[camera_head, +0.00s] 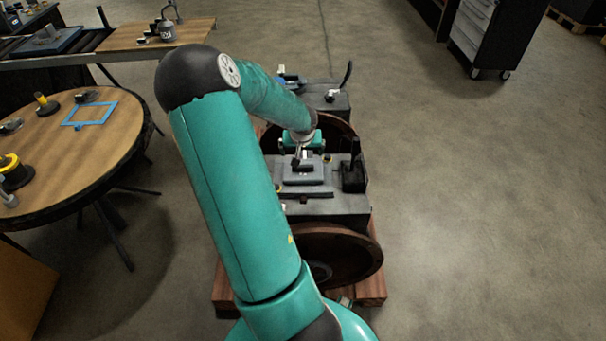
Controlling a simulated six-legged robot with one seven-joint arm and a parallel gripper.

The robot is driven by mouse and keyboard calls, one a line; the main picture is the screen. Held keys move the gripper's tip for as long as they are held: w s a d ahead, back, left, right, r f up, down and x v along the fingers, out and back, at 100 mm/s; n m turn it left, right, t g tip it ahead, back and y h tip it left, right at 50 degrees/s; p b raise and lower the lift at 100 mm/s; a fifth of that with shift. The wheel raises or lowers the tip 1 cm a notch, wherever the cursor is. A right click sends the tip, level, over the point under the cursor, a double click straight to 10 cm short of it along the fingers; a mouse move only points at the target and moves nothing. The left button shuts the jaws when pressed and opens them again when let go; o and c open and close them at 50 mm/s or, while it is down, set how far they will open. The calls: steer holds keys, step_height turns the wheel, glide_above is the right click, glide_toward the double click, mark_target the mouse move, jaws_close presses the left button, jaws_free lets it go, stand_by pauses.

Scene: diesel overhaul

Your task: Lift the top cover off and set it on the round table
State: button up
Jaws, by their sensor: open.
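The engine (335,205) is a dark grey block between large brown wheels, standing on reddish wooden timbers. What looks like its top cover (308,180), a grey raised plate, sits flat on the block. My gripper (302,163) is open and points down just above the cover, near its middle. At this size I cannot tell whether the fingers touch the cover or a handle on it. My teal arm hides the left side of the engine. The round table (75,160) has a brown wooden top and stands at the left, apart from the engine.
The round table holds a blue square frame (88,113), a yellow-and-black part (14,170) and several small parts. A workbench (130,37) stands behind it. A drawer cabinet (490,35) is at the back right. The floor on the right is clear.

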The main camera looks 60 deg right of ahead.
mark_target(303, 166)
steer(key=x, duration=1.4)
steer(key=shift+s+d, duration=0.2)
steer(key=shift+s, duration=0.05)
steer(key=shift+r, duration=0.1)
steer(key=c, duration=1.3)
